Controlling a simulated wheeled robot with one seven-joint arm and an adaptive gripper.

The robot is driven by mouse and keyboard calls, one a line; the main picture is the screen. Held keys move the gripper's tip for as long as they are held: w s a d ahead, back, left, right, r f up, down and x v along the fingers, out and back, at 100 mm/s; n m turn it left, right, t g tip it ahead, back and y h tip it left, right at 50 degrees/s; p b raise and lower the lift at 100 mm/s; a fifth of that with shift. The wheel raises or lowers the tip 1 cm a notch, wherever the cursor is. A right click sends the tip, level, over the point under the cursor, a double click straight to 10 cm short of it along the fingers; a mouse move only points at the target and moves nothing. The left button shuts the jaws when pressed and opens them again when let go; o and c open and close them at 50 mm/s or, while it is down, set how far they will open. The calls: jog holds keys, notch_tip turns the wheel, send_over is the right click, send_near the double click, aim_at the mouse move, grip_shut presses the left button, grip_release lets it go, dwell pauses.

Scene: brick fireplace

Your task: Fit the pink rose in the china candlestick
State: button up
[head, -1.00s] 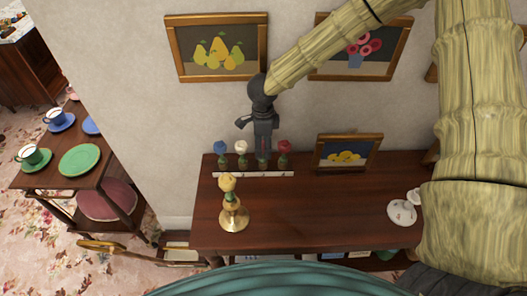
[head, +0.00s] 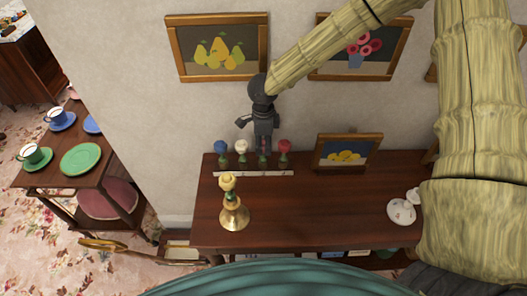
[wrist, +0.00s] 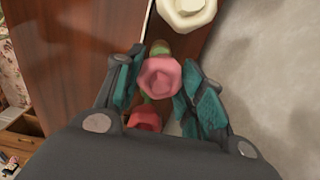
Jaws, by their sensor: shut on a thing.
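The pink rose (wrist: 160,77) is between the teal-padded fingers of my gripper (wrist: 163,88) in the wrist view. In the head view my gripper (head: 264,145) is over the white strip at the wall, shut on the pink rose, whose bloom is mostly hidden by the fingers. Its green base shows just below them, at the strip; I cannot tell whether it is lifted. The white china candlestick (head: 401,211) with small coloured marks stands at the right of the dark wooden table top, apart from my gripper; my arm is close to its right side.
A blue rose (head: 220,147), a cream rose (head: 241,147) and a red rose (head: 284,147) flank my gripper on the white strip (head: 225,174). A brass candlestick (head: 234,218) holds a yellow rose. A framed picture (head: 347,152) stands behind. The middle of the table top is clear.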

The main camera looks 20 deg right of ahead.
jog(key=shift+r+p, duration=1.65)
jog(key=shift+p, duration=0.3)
dwell(0.7)
jog(key=shift+r+p, duration=0.95)
jog(key=shift+p, duration=0.05)
jog(key=shift+f, duration=0.1)
